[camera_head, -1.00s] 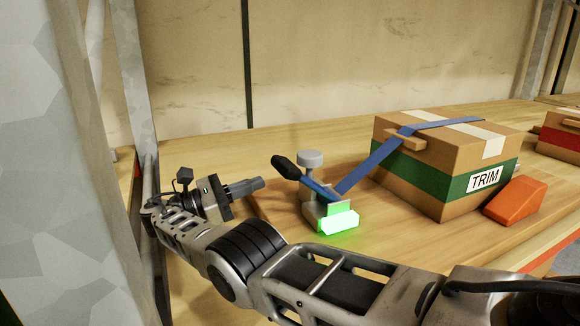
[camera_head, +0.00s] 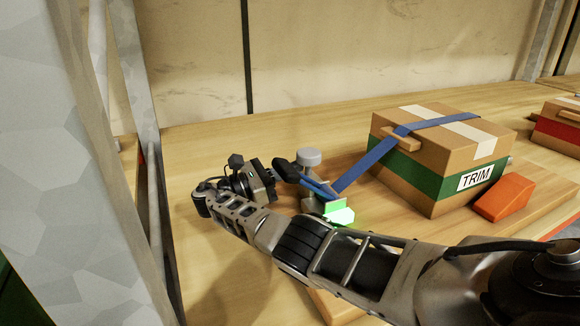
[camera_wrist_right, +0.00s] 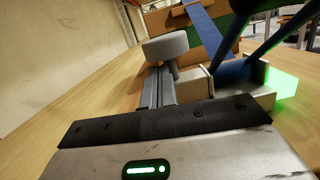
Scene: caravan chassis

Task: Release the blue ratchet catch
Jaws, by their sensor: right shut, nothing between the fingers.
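The blue ratchet catch (camera_head: 318,188) has a black-tipped handle (camera_head: 285,171) slanting up to the left, beside a grey post with a round knob (camera_head: 308,157). A glowing green block (camera_head: 340,216) is at its base. A blue strap (camera_head: 365,165) runs from it over the TRIM box. My right gripper (camera_head: 276,187) is just left of the catch, with its fingers mostly hidden there. In the right wrist view its shut, empty fingers (camera_wrist_right: 158,88) point at the post below the knob (camera_wrist_right: 167,48); I cannot tell whether they touch. My left gripper is not in view.
The strapped TRIM box (camera_head: 435,160) stands right of the catch, with an orange wedge (camera_head: 503,197) against it. A red-banded box (camera_head: 562,128) is at the far right. A grey upright (camera_head: 140,130) stands left of my arm. The board behind the catch is clear.

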